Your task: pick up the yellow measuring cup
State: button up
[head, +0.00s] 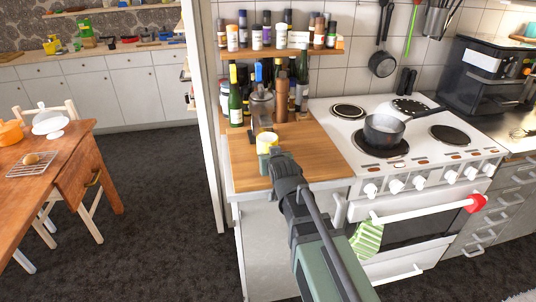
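The yellow measuring cup (267,139) is over the wooden worktop left of the cooker, in front of a dark, clear-sided jug or grinder (262,108). My gripper (266,154) is right at the cup, on its near side, and covers its lower part. The fingertips are small and partly hidden by my own wrist, so I cannot tell whether they are open or closed on the cup. I also cannot tell whether the cup rests on the wood or is held just above it.
Bottles (236,100) stand at the back left of the worktop, below a spice shelf (270,53). A saucepan (384,129) sits on the white cooker (420,154) to the right. The front of the wooden worktop (310,160) is clear.

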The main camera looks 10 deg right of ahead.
jog(key=shift+r, duration=0.1)
grip_shut()
dwell(0.3)
